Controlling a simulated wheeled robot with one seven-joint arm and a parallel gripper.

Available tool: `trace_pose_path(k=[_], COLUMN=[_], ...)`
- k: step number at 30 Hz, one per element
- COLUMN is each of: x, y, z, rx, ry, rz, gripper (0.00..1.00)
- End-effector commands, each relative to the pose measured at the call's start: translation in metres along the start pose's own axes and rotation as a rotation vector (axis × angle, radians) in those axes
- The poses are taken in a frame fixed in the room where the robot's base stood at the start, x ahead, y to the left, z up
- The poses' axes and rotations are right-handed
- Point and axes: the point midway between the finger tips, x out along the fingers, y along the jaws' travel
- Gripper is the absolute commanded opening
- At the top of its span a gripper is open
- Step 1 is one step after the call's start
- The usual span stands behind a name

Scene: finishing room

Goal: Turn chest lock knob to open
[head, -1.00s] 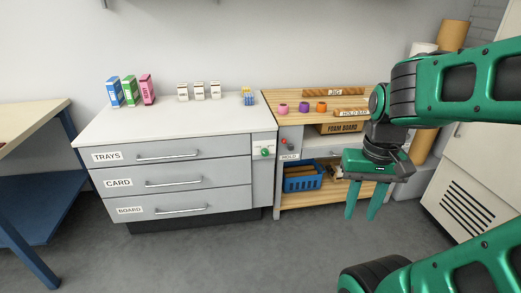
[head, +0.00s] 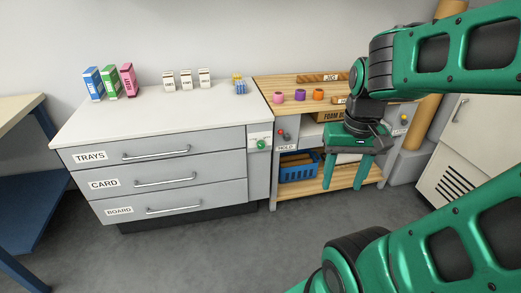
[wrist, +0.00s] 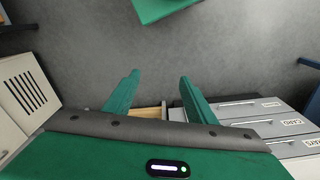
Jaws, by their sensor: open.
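The grey chest (head: 212,166) has drawers labelled TRAYS, CARD and BOARD under a white top. A green lock knob (head: 261,144) sits on a pale plate on the narrow panel at its right side. Which way the knob is turned is too small to tell. My gripper (head: 342,186) is open and empty, fingers pointing down, to the right of the knob and in front of the wooden bench. In the wrist view, my gripper (wrist: 151,92) shows its two fingers apart, with drawer fronts (wrist: 255,112) at lower right; the knob is not seen there.
The wooden bench (head: 258,87) right of the chest carries coloured rings (head: 300,95), with a blue crate (head: 298,172) on its lower shelf. A red knob (head: 281,134) is on its HOLD panel. A blue-legged table stands at left. The floor before the chest is clear.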

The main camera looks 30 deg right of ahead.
Motion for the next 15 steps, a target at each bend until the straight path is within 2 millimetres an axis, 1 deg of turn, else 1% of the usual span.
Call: trace_pose_path(k=[1,2,5,6,8,9,11,12,14,15], x=[0.004,0.007,0.017,0.022,0.03,0.036,0.045,0.051,0.061,0.068], y=[-0.003,-0.004,-0.011,-0.014,-0.02,-0.024,-0.032,-0.037,-0.045,-0.05], z=[-0.016,-0.028,-0.076,-0.097,-0.128,-0.147,-0.177,-0.195,-0.223,-0.241], rx=[-0.004,-0.007,-0.021,-0.028,-0.039,-0.047,-0.061,-0.071,-0.084,-0.092], ry=[0.021,0.041,0.125,0.162,0.218,0.254,0.31,0.345,0.4,0.436], rz=[0.011,0.016,0.034,0.04,0.048,0.052,0.054,0.055,0.055,0.053], gripper=[0.51,0.51,0.51,0.51,0.51,0.51,0.51,0.51,0.51,0.51])
